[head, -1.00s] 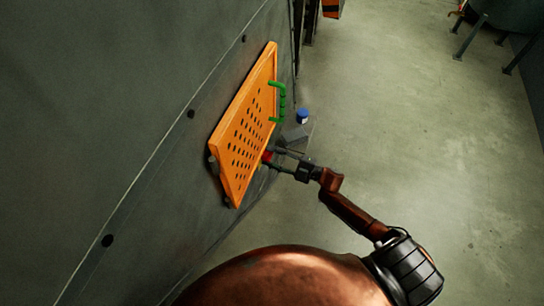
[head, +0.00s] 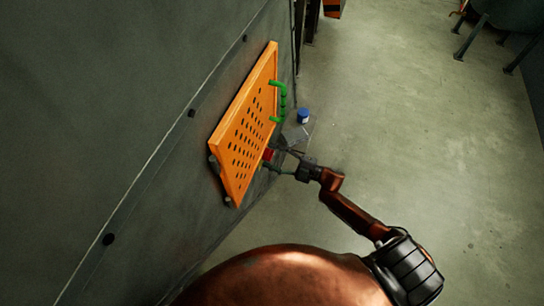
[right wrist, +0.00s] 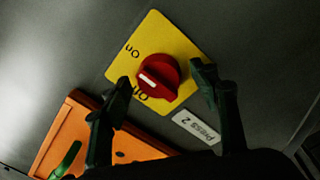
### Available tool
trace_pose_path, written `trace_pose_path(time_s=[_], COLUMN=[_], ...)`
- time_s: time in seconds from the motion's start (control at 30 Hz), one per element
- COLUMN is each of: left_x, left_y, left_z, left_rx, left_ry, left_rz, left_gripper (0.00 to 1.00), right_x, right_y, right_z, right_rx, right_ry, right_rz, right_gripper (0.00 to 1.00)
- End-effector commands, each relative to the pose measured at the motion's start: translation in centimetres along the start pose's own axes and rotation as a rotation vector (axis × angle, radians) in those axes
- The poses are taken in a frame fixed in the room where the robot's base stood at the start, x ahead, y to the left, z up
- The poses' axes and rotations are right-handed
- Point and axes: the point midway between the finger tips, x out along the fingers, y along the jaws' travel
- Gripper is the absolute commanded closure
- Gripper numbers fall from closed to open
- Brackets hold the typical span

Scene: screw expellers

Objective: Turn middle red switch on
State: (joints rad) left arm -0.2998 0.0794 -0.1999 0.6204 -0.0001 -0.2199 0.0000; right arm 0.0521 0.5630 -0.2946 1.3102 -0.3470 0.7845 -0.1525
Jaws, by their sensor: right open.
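The red switch (right wrist: 158,76) is a round rotary knob on a yellow plate (right wrist: 174,34), seen in the right wrist view. A white mark shows on the knob's left side. An upside-down "On" is printed at upper left of the plate; a second label below the knob is partly hidden. A "Press 2" label sits beside the plate. My right gripper (right wrist: 161,79) is open, with one dark finger on each side of the knob; I cannot tell whether they touch it. In the head view my right gripper (head: 275,158) is beside the small red switch (head: 267,154). My left gripper is out of view.
An orange perforated panel (head: 245,140) with green handles (head: 283,101) projects from the grey wall (head: 130,110) next to the switch. A blue-capped container (head: 303,116) stands beyond my gripper. Open concrete floor (head: 410,140) lies to the right.

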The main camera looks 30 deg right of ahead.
Motion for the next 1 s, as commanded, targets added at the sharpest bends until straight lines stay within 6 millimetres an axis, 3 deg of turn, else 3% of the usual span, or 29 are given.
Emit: trace_pose_path(time_s=[0.23,0.7,1.0], left_x=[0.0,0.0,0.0], left_y=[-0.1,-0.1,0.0], left_z=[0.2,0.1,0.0], left_rx=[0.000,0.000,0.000], left_ry=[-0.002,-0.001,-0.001], left_rz=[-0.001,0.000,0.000], left_gripper=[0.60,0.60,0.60], right_x=[-1.6,-10.5,-12.1], right_y=[0.0,0.0,0.0], right_z=[0.1,0.1,0.0], right_rx=[0.000,0.001,0.001], right_ry=[-0.001,-0.002,-0.001], right_rz=[-0.001,-0.001,0.000], right_gripper=[0.45,0.45,0.45])
